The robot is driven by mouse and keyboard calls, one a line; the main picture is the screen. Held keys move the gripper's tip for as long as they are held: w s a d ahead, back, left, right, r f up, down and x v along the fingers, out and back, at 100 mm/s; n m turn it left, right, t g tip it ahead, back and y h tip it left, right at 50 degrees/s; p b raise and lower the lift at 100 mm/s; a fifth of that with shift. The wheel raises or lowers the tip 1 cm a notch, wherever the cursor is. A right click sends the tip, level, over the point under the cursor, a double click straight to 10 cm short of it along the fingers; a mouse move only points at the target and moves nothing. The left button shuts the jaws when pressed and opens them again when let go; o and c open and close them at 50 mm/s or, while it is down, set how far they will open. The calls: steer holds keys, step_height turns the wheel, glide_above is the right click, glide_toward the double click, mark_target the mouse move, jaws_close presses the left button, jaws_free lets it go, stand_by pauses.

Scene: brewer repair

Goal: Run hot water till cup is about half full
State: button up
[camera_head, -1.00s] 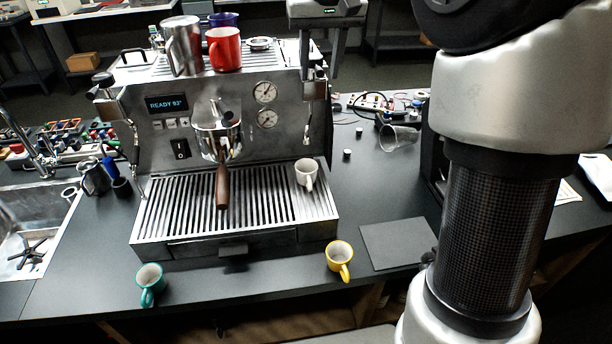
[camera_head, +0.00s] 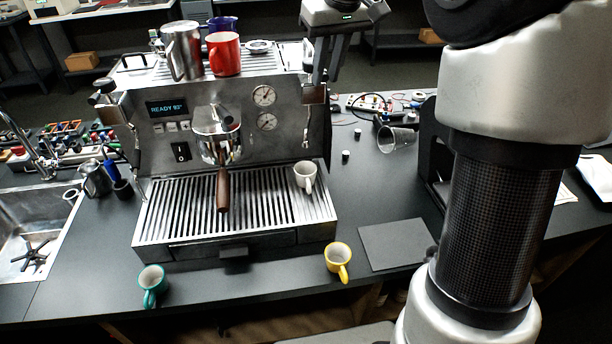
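The white cup (camera_head: 305,178) stands upright on the right end of the espresso machine's (camera_head: 235,130) slatted drip tray (camera_head: 150,222). The thin right-hand spout (camera_head: 306,133) hangs above it. I cannot make out a water stream or the level in the cup. The machine's display reads "READY 93°". My gripper (camera_head: 322,75) is at the machine's upper right corner, its dark fingers pointing down by the right-side fitting (camera_head: 314,94). The knob there is hidden or too small to tell, and so is whether the fingers grip it.
A yellow cup (camera_head: 338,261) and a teal cup (camera_head: 152,284) stand near the counter's front edge. A red mug (camera_head: 225,54) and steel pitcher (camera_head: 181,50) are on the machine. A sink (camera_head: 60,215) is at left.

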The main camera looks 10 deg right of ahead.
steer(key=d+n+p, duration=0.1)
steer(key=n, duration=0.1)
steer(key=w+d+n+y+p, duration=0.1)
steer(key=n, duration=0.1)
steer(key=w+d+n+g+p, duration=0.1)
steer(key=n, duration=0.2)
steer(key=shift+d+y, duration=0.25)
steer(key=shift+y, duration=0.15)
stand_by(4.7)
steer(key=a+m, duration=0.1)
steer(key=m, duration=0.1)
steer(key=s+a+m+h+b, duration=0.1)
steer(key=m, duration=0.2)
steer(key=s+a+m+t, duration=0.1)
steer(key=a+m, duration=0.1)
steer(key=shift+s+h+b, duration=0.15)
steer(key=shift+h+b, duration=0.25)
steer(key=shift+s+a+m+h, duration=0.1)
steer(key=shift+a+m+h, duration=0.25)
steer(key=shift+m, duration=0.45)
steer(key=shift+a+m+h, duration=0.15)
steer(key=shift+a+m, duration=0.3)
steer(key=shift+m, duration=0.35)
steer(key=o, duration=0.4)
